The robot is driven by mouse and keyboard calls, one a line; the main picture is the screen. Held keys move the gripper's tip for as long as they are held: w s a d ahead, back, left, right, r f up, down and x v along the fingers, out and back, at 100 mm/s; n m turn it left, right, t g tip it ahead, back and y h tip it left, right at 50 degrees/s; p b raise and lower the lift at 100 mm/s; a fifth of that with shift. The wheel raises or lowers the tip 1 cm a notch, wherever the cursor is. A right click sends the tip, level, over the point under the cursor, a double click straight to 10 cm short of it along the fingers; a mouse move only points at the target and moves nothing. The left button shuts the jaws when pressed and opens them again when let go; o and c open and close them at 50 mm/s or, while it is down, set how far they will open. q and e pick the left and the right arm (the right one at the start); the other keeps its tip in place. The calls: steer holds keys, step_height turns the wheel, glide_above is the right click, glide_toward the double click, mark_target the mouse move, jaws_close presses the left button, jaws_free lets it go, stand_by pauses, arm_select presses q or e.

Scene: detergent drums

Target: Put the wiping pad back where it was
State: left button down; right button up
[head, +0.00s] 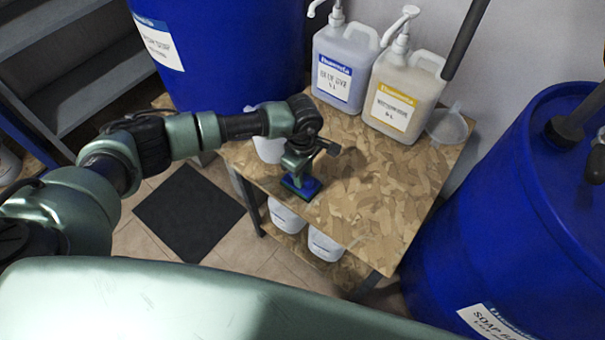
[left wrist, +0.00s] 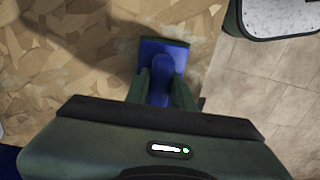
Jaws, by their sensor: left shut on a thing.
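The wiping pad (head: 297,191) is a blue block with a dark green underside and a raised blue grip. In the head view it is at the left edge of the chipboard table (head: 360,215), under my left gripper (head: 298,175). In the left wrist view the wiping pad (left wrist: 175,52) shows its blue top, and my left gripper (left wrist: 160,88) is shut on its grip. The pad is on or just above the board; I cannot tell which. My right gripper is not in view.
Two pump jugs (head: 343,65) (head: 402,95) and a clear funnel (head: 447,125) stand at the table's back. A white container (head: 268,148) is behind my gripper. Blue drums (head: 215,50) (head: 510,215) flank the table. White tubs (head: 325,243) sit below. The table's front is clear.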

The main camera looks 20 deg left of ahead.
arm_select(q)
steer(key=shift+f, duration=0.15)
steer(key=c, duration=1.2)
jaws_free()
step_height(320, 180, up, 12)
steer(key=b, duration=0.1)
steer(key=shift+r, duration=0.2)
